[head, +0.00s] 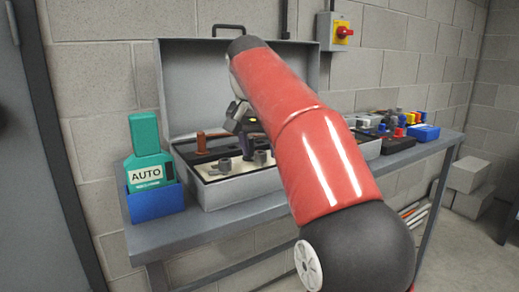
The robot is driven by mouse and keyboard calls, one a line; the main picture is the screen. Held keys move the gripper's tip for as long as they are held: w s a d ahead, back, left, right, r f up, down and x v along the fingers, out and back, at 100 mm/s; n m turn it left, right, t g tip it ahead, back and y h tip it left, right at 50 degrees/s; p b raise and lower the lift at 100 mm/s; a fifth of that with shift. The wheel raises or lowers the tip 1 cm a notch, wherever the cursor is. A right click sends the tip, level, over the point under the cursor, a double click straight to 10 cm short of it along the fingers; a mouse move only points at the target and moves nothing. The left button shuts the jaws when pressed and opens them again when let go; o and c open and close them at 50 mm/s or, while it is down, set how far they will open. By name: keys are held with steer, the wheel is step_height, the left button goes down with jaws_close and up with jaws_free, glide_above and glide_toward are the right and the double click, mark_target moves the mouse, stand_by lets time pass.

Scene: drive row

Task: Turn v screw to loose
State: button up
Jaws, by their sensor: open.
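An open grey case (240,188) stands on the bench, its lid upright against the wall. A pale panel inside it carries small grey fittings (224,165) and a brown knob-like part (201,142) at the back left. I cannot tell which of these is the v screw; labels are too small to read. My gripper (246,142) is over the middle of the panel, pointing down, with open jaws. My red arm hides much of it and the right part of the case. Whether a fingertip touches a fitting cannot be told.
A green bottle marked AUTO (147,160) stands in a blue holder (153,203) left of the case. Blue bins with coloured parts (423,132) sit at the bench's right end. A red switch on a yellow box (342,32) is on the wall. The bench's front strip (215,219) is clear.

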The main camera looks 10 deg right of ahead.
steer(key=shift+w+f, duration=0.15)
steer(key=shift+f, duration=0.3)
steer(key=shift+c, duration=0.3)
steer(key=c, duration=0.8)
steer(key=shift+d, duration=0.1)
